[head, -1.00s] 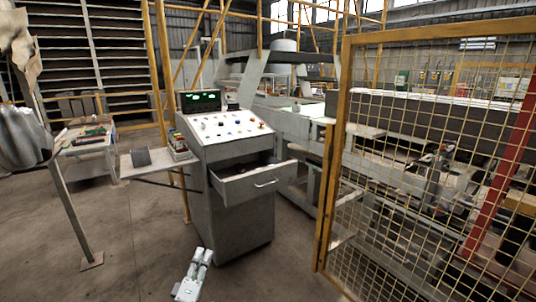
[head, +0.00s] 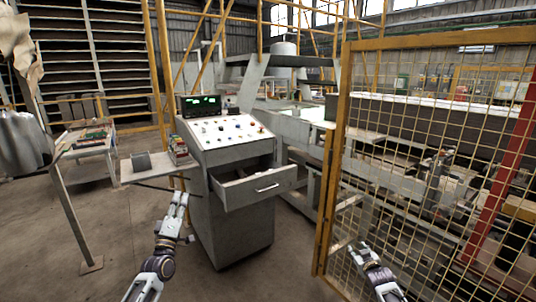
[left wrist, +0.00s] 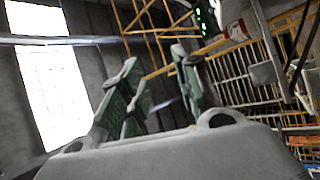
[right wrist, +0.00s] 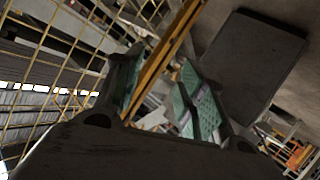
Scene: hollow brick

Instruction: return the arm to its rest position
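My left gripper (head: 178,198) is in front of the grey control console (head: 230,222), at its left side in the head view, with its fingers pointing up and away. In the left wrist view its green-padded fingers (left wrist: 157,62) stand apart with nothing between them. My right gripper (head: 363,250) is low at the right, in front of the yellow mesh fence in the picture. In the right wrist view its fingers (right wrist: 158,75) are apart and empty. Whether either gripper touches anything cannot be told.
The console's drawer (head: 262,186) is pulled open. The yellow mesh fence (head: 332,170) stands at the right. A table (head: 85,148) is at the left.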

